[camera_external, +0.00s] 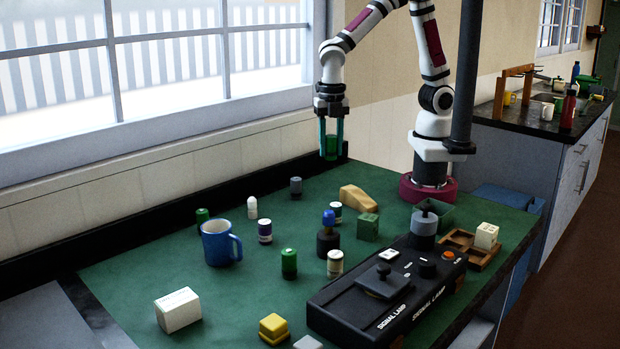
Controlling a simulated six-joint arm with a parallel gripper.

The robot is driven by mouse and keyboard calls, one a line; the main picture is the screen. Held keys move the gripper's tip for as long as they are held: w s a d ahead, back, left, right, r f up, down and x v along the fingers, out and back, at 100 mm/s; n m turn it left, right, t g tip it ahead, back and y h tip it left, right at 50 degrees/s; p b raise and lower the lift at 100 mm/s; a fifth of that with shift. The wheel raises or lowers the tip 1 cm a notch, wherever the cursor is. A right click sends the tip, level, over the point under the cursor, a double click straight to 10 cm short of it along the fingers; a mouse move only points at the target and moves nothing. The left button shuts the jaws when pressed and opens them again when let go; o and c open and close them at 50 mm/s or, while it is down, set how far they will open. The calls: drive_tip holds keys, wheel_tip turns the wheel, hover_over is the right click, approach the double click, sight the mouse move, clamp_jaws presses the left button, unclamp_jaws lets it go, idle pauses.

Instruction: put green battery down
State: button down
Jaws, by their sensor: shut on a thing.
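My gripper (331,150) points straight down near the back edge of the green table (130,262), to the left of my arm's base. Its teal fingers are shut on the green battery (331,145), which is upright between them. The battery seems to be held above the table surface, but its exact height is hard to tell. Other green cylinders stand on the table: one (289,264) near the middle and one (202,216) behind the blue mug.
A blue mug (217,245) stands at the left. A tan wedge (359,198), a green cube (368,227) and several small cylinders stand in the middle. A black signal lamp box (345,305) fills the front right. A wooden tray (458,242) lies right. The table's left part is fairly clear.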

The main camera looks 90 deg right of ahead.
drive_tip(key=s+a+r+n, duration=0.2)
drive_tip(key=s+a+n, duration=0.1)
drive_tip(key=s+n, duration=0.25)
drive_tip(key=n, duration=0.1)
hover_over(368, 217)
drive_tip(key=f, duration=0.7)
drive_tip(key=shift+s+d, duration=0.1)
drive_tip(key=shift+d, duration=0.15)
drive_tip(key=shift+a+f, duration=0.1)
drive_tip(key=shift+f, duration=1.85)
drive_tip(key=shift+f, duration=0.15)
drive_tip(key=c, duration=0.5)
unclamp_jaws()
